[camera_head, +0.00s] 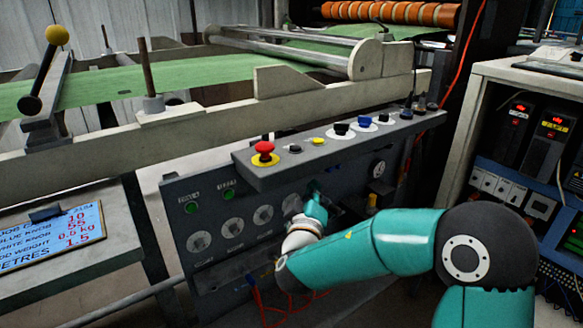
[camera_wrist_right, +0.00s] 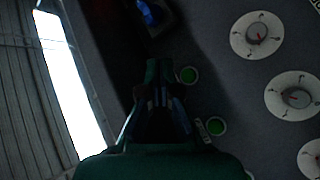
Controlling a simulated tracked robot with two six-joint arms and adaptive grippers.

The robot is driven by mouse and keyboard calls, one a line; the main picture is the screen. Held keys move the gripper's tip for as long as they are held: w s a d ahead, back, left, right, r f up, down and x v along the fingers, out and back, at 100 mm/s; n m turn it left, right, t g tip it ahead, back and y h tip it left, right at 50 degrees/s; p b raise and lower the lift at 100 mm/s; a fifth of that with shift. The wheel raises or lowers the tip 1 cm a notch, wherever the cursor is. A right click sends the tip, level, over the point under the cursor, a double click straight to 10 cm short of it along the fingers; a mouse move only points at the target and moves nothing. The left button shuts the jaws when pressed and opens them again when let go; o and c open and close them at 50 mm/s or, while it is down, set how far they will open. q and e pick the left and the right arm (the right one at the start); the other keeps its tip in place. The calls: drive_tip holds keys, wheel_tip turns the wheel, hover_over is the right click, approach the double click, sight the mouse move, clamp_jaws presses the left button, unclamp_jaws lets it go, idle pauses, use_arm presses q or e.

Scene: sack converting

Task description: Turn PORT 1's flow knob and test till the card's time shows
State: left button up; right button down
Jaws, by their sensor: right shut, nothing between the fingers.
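My right gripper (camera_head: 316,192) is shut and empty, close to the front of the dark control panel (camera_head: 225,265), right of the round dials. In the right wrist view the shut fingers (camera_wrist_right: 163,72) are near a green lamp (camera_wrist_right: 188,75), and a blue knob (camera_wrist_right: 150,12) is past the tips. No PORT 1 label is readable, so I cannot tell which knob is its flow knob. The blue job card (camera_head: 62,238) lies at the left with red figures, including 10, 55, 0.6 kg and 1.5. My left gripper is not in view.
A ledge (camera_head: 270,178) juts out above the panel, with a red mushroom button (camera_head: 265,148) and a blue knob (camera_head: 364,121). Green fabric (camera_head: 140,82) runs on the machine behind. Red cables (camera_head: 268,308) hang below. A cabinet (camera_head: 490,70) with lit units stands at the right.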

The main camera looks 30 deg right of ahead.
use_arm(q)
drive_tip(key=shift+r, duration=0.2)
use_arm(e)
drive_tip(key=shift+w+a, duration=0.2)
drive_tip(key=shift+w, duration=2.15)
use_arm(q)
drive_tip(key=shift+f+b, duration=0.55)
drive_tip(key=shift+b, duration=0.15)
use_arm(e)
drive_tip(key=shift+w, duration=0.4)
